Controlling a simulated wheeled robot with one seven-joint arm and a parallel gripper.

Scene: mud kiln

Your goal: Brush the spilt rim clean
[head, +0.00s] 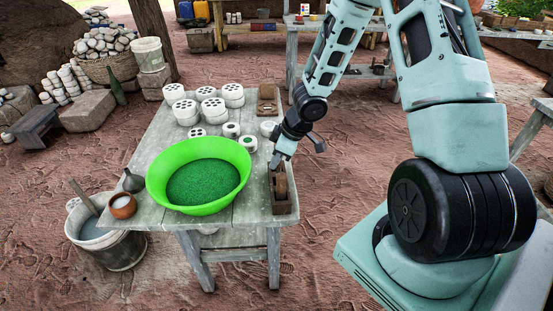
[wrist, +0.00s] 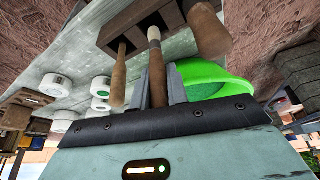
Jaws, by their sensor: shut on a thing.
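My gripper (head: 279,160) is over the right edge of the table. In the wrist view its fingers (wrist: 157,82) are shut on the wooden handle of a tool (wrist: 156,92) with a pale band. The tool's far end is at a dark wooden holder (wrist: 122,22), so I cannot tell whether it is a brush. The holder (head: 291,206) is at the table's right front corner. A white disc with green in it (head: 249,141) sits left of my gripper, with another one (head: 231,129) beside it. Spilt grains on their rims are too small to make out.
A bright green basin (head: 160,191) of green granules stands at the front of the table (head: 240,211). White holed discs (head: 187,106) are stacked behind it. A clay cup (head: 122,206) is at the left edge. Other wooden handles (wrist: 119,75) stand close beside the held one.

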